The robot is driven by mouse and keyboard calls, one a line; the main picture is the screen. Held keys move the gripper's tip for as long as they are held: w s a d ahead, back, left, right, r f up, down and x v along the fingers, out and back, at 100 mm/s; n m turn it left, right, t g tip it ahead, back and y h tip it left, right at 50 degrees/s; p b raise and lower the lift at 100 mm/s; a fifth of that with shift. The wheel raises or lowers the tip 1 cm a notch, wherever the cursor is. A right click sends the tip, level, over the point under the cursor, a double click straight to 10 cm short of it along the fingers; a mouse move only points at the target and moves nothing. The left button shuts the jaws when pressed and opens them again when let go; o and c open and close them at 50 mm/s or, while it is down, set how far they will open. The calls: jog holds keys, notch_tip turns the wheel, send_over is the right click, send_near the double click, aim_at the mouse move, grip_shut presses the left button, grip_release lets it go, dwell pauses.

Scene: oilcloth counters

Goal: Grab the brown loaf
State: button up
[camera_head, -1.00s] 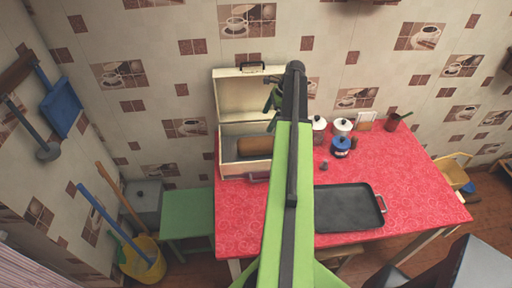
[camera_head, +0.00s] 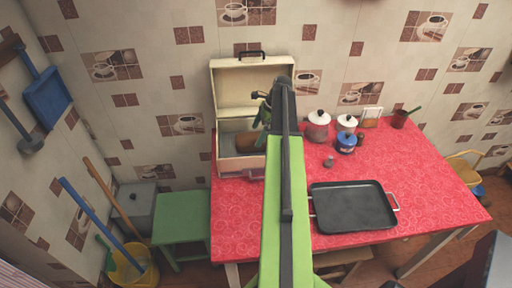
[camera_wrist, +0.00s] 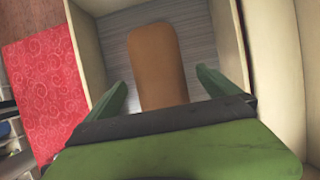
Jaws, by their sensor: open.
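The brown loaf (camera_wrist: 156,65) lies on the grey floor of an open cream bread box (camera_wrist: 92,50) in the wrist view. In the head view, part of the loaf (camera_head: 245,141) shows in the box (camera_head: 240,165), with its right end hidden by my arm. My gripper (camera_wrist: 168,85) is open in the wrist view, one green finger on each side of the loaf's near part. Both fingers look apart from the loaf; their height above it is hard to tell. In the head view, my gripper (camera_head: 262,108) is over the box, partly hidden by my arm.
The box's raised lid (camera_head: 250,85) stands behind my gripper. A green stool (camera_head: 182,218) stands left of the table.

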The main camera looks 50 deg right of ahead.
aim_at(256, 135)
jog(key=b+x, duration=0.5)
jog(key=shift+s+f, duration=0.1)
jog(key=shift+f, duration=0.2)
jog(key=shift+r, duration=0.2)
jog(key=c, duration=1.9)
jog(key=shift+r+p, duration=0.55)
jog(key=shift+p, duration=0.15)
notch_tip(256, 135, up, 4)
jog(key=p, duration=0.4)
jog(key=shift+f, duration=0.1)
jog(key=s+d+r+p, duration=0.2)
jog(key=s, duration=0.1)
jog(key=s+d+r+p, duration=0.2)
jog(key=s, duration=0.1)
jog(key=s+d+r+p, duration=0.1)
jog(key=s+r, duration=0.1)
jog(key=s, duration=0.1)
jog(key=shift+s+d+p, duration=0.3)
jog(key=shift+d+p, duration=0.1)
jog(key=shift+s+d, duration=0.1)
jog(key=shift+s, duration=0.15)
